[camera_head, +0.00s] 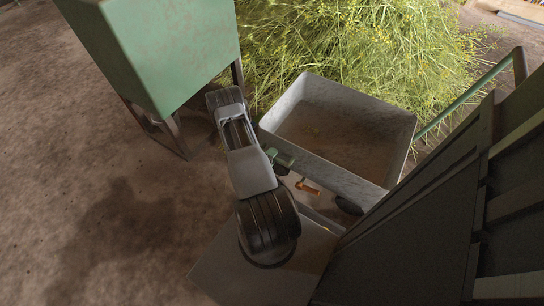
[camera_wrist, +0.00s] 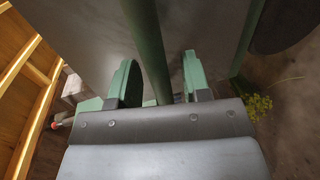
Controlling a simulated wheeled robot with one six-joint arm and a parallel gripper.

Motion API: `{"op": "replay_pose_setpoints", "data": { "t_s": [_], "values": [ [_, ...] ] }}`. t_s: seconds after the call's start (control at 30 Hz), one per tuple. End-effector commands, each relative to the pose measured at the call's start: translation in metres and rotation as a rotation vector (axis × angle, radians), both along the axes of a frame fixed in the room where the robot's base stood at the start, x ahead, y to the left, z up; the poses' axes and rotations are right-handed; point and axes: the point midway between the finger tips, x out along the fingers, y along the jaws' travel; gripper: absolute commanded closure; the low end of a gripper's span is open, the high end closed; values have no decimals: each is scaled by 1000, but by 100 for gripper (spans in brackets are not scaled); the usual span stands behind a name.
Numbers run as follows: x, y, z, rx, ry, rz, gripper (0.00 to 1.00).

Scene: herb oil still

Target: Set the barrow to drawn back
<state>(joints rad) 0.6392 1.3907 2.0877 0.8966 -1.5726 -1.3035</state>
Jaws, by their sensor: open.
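The barrow (camera_head: 395,150) has a grey, empty tray and stands in the middle of the head view. A green bar (camera_head: 465,97) runs from its right side up to the right. My gripper (camera_head: 281,158) is at the near left side of the tray, partly hidden by my arm. In the wrist view my gripper (camera_wrist: 160,70) is open, with one green finger on each side of a green tube (camera_wrist: 148,35) of the barrow. I cannot tell whether the fingers touch the tube. The grey panel behind it looks like the tray's side.
A heap of cut green herb (camera_head: 370,45) lies behind the barrow. A green hopper (camera_head: 165,50) on legs stands at the upper left. A dark slatted structure (camera_head: 430,220) rises at the lower right. A small orange piece (camera_head: 307,187) shows below the tray. The floor at left is clear.

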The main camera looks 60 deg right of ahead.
Motion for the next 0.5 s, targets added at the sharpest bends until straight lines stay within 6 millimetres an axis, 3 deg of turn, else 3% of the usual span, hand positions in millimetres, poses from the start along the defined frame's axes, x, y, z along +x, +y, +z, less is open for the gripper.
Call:
{"op": "replay_pose_setpoints", "data": {
  "t_s": [0.27,0.5],
  "values": [
    [1,9,3,2,0,5,56],
    [1,51,13,2,3,9,56]
  ]
}}
